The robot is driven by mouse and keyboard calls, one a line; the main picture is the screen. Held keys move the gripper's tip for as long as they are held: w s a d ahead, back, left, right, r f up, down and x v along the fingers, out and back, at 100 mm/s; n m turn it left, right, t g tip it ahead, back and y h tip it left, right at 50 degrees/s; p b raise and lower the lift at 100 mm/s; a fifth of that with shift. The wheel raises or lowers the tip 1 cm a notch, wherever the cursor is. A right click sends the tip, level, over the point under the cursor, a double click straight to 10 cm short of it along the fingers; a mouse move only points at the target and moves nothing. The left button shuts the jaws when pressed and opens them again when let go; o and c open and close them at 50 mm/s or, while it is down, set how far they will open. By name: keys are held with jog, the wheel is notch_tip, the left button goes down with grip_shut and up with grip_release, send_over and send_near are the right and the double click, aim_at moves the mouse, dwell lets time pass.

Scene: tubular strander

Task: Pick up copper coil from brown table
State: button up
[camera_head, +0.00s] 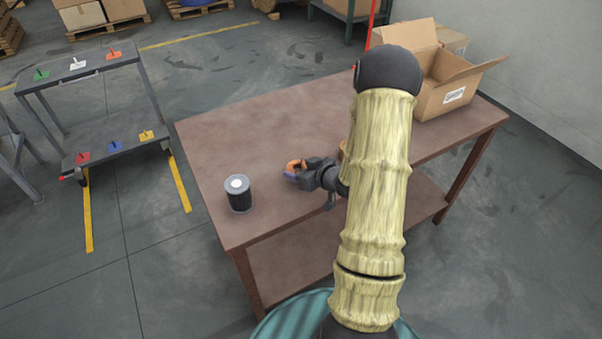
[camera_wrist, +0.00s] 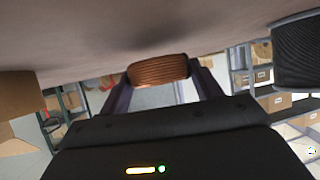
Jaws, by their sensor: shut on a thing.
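The copper coil (camera_wrist: 158,70) is a ribbed orange-brown ring in the middle of the wrist view. My gripper (camera_head: 298,172) is shut on it, with one finger on each side. In the head view the copper coil (camera_head: 293,165) shows as a small orange piece at my gripper's tip, over the brown table (camera_head: 256,122). In the wrist view the table surface fills the top of the picture, close to the coil. I cannot tell whether the coil touches the table.
A dark spool with a pale top (camera_head: 239,195) stands left of my gripper. An open cardboard box (camera_head: 448,95) stands at the table's right end. My arm hides another small tan thing (camera_head: 341,151) in part. The table's far left is clear. A grey trolley (camera_head: 110,147) stands to the left.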

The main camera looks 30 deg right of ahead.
notch_tip(320, 180, up, 8)
jog(key=shift+p, duration=0.4)
jog(key=shift+w+a, duration=0.1)
